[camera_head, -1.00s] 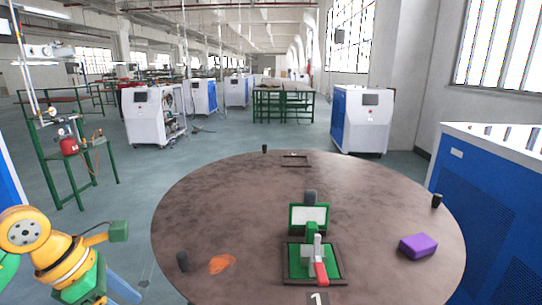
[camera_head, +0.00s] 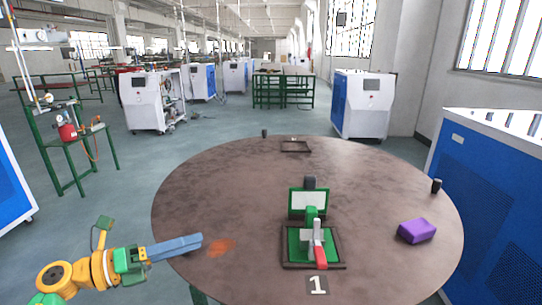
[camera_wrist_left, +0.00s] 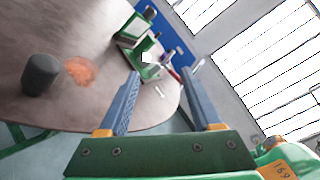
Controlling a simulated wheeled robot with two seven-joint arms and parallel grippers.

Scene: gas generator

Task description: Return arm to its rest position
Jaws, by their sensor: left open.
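My left arm (camera_head: 75,275) enters at the lower left of the head view, yellow with green parts. Its left gripper (camera_head: 198,241) points right, with its blue-grey fingers over the left edge of the round table (camera_head: 240,180), near an orange patch (camera_head: 221,247). In the left wrist view, the left gripper (camera_wrist_left: 160,74) has its two fingers spread apart with nothing between them. My right arm and gripper are not in view.
A green device with a red handle (camera_head: 320,257) stands on the table's front middle, with a purple block (camera_head: 416,231) to its right. A black cylinder (camera_wrist_left: 40,73) stands near the orange patch. Blue-and-white cabinets (camera_head: 495,200) flank the table.

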